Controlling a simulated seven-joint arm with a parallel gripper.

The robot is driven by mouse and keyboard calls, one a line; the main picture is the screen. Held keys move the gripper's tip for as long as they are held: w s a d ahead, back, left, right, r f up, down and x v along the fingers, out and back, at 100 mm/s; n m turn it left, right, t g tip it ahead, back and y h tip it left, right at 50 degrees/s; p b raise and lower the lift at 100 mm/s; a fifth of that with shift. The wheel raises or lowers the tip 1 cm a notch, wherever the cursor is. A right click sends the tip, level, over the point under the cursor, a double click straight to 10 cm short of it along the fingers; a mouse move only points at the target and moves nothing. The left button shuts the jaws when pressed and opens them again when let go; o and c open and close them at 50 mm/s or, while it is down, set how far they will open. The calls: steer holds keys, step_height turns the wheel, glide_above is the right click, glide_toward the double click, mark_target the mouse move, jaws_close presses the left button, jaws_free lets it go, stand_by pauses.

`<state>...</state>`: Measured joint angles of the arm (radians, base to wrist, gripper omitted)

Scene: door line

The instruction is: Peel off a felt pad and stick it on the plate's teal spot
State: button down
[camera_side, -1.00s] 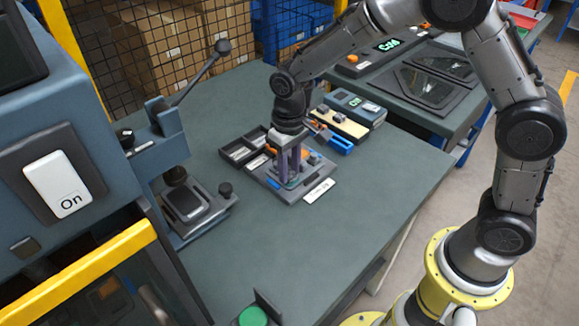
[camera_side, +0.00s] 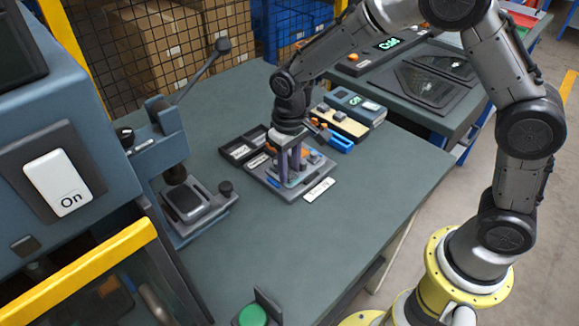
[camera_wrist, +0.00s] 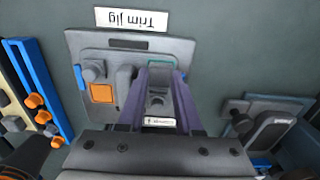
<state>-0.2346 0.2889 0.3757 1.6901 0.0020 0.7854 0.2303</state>
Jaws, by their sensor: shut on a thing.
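The grey plate (camera_wrist: 75,50) lies flat on the bench beside the "Trim Jig" label; it also shows in the side view (camera_side: 262,178). It carries an orange square (camera_wrist: 101,93) and a dark knob (camera_wrist: 93,70). The teal outline (camera_wrist: 182,88) shows partly behind my fingers in the wrist view. My gripper (camera_wrist: 158,92) points down over the plate, its purple fingers closed on a small grey piece, apparently the felt pad (camera_wrist: 158,103). The fingers hide much of it, and I cannot tell whether it touches the plate. My gripper shows in the side view (camera_side: 291,172).
A dark tray (camera_side: 240,150) adjoins the plate. A cream board (camera_side: 343,124) and a blue-grey unit (camera_side: 357,103) stand behind it. A lever press (camera_side: 188,205) stands to the left and a green button (camera_side: 252,316) at the front.

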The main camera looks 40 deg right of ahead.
steer(key=c, duration=0.5)
jaws_free()
step_height(320, 180, up, 14)
steer(key=shift+f, duration=0.1)
